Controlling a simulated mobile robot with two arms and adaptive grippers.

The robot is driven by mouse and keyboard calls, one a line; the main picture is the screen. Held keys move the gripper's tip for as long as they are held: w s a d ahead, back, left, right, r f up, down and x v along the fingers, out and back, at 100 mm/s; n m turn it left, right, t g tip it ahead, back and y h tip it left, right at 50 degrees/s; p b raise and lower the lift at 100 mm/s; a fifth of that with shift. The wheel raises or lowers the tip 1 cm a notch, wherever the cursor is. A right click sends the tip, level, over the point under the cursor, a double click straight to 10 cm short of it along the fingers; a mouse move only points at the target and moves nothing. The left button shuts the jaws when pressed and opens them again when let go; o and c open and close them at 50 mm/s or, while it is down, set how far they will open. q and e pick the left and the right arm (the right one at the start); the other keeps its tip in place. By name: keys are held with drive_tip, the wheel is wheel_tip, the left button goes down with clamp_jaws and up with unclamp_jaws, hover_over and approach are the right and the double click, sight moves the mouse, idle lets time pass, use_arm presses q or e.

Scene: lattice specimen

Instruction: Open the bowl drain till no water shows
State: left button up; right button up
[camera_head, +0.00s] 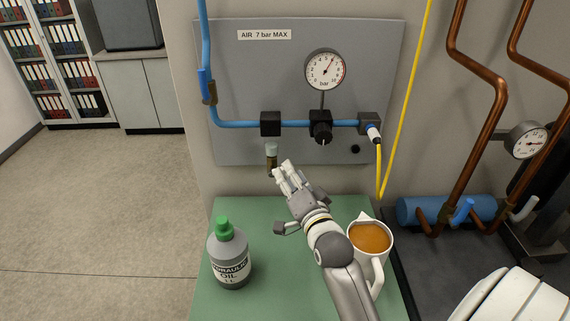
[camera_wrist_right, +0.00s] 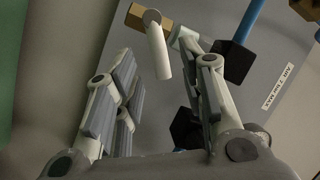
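The bowl (camera_head: 271,149) hangs under the left black block on the grey air panel, pale above and dark brownish in its lower part. Its bottom end is hidden by my right gripper (camera_head: 284,172). In the right wrist view, a brass fitting (camera_wrist_right: 135,18) with a white lever (camera_wrist_right: 159,52) shows at the bowl's end. The pale bowl (camera_wrist_right: 184,38) is partly hidden behind a finger. My right gripper (camera_wrist_right: 157,68) is open, with the lever between its fingers in the picture; I cannot tell whether they touch it. My left gripper is not in view.
A pressure gauge (camera_head: 325,70), black regulator knob (camera_head: 320,132) and blue pipe (camera_head: 235,123) are on the panel (camera_head: 375,50). An oil bottle (camera_head: 230,262) and a jug (camera_head: 383,272) of orange-brown liquid stand on the green bench (camera_head: 205,300). Copper pipes (camera_head: 470,75) rise at right.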

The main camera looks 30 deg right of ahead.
drive_tip(key=x, duration=0.3)
drive_tip(key=shift+w+r+p, duration=0.1)
drive_tip(key=shift+w+p, duration=0.05)
drive_tip(key=shift+p, duration=0.2)
drive_tip(key=shift+w+d, duration=0.15)
drive_tip(key=shift+w, duration=0.25)
